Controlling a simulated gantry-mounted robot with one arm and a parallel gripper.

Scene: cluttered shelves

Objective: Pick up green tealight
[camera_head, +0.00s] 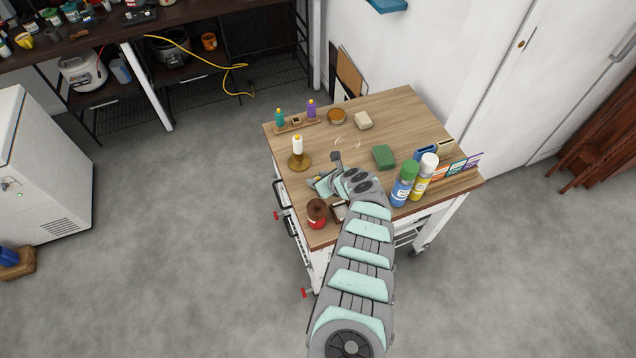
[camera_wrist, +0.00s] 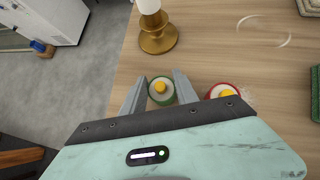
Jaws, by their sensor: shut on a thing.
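The green tealight (camera_wrist: 160,92), a small green cup with white wax and a yellow centre, sits between the two fingers of my gripper (camera_wrist: 160,88) in the wrist view. The fingers are shut on it, one at each side. Whether it touches the table cannot be told. In the head view my gripper (camera_head: 316,183) is low over the wooden table near its left edge, and the tealight is too small to make out there.
A red tealight (camera_wrist: 222,91) is close to my right finger. A brass candle holder (camera_wrist: 158,40) with a white candle (camera_head: 298,145) stands just beyond. A red jar (camera_head: 317,213), a green sponge (camera_head: 384,157) and spray cans (camera_head: 404,184) are nearby. The table's left edge is close.

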